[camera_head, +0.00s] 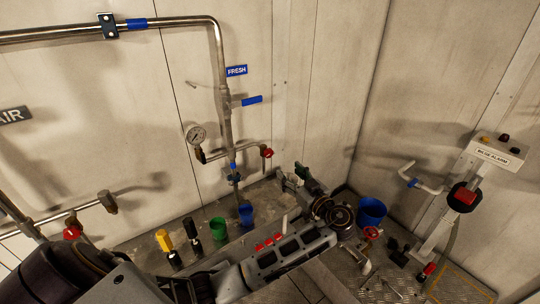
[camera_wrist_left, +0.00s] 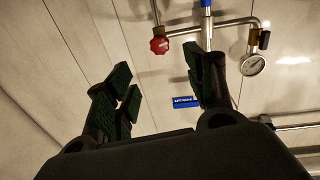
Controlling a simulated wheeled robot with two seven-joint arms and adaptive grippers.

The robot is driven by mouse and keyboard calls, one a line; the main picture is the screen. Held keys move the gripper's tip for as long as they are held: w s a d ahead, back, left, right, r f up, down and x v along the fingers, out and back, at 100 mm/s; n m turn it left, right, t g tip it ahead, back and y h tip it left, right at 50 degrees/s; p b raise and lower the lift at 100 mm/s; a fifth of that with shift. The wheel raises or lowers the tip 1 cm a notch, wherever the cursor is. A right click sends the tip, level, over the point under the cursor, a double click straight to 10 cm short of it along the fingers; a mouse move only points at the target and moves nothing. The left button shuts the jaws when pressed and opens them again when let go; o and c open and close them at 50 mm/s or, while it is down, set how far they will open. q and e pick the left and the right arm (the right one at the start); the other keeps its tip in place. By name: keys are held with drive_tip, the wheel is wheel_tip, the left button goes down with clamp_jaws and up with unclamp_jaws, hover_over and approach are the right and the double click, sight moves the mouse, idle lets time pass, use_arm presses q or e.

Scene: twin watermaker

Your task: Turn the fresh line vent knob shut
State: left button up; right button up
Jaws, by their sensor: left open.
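The fresh line vent knob is the small red knob (camera_head: 267,152) at the right end of a short side branch off the vertical fresh pipe (camera_head: 226,120). It also shows in the left wrist view (camera_wrist_left: 159,45), which looks upside down. My left gripper (camera_head: 293,178) is open and empty, below and slightly right of the knob in the head view. In the wrist view the two spread dark fingers (camera_wrist_left: 160,85) stand either side of the knob's direction, with the knob beyond them and apart. The knob's turn position cannot be told. My right gripper is not in view.
A round gauge (camera_head: 197,135) sits on the branch's left end. A blue lever (camera_head: 252,100) and the FRESH sign (camera_head: 237,71) are above. Blue (camera_head: 246,215) and green (camera_head: 218,229) cups stand below. A blue bucket (camera_head: 372,211) and bilge alarm post (camera_head: 462,190) are right.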

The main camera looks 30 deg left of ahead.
sight(269, 154)
use_arm(q)
drive_tip(key=shift+a, duration=0.15)
drive_tip(key=p+x, duration=0.3)
drive_tip(key=x, duration=0.9)
drive_tip(key=shift+w+a+r, duration=0.1)
drive_tip(key=shift+r, duration=0.05)
drive_tip(key=shift+w+a+p, duration=0.3)
drive_tip(key=shift+a, duration=0.3)
drive_tip(key=shift+c, duration=0.4)
drive_tip(key=c, duration=0.9)
drive_tip(key=shift+c, duration=0.2)
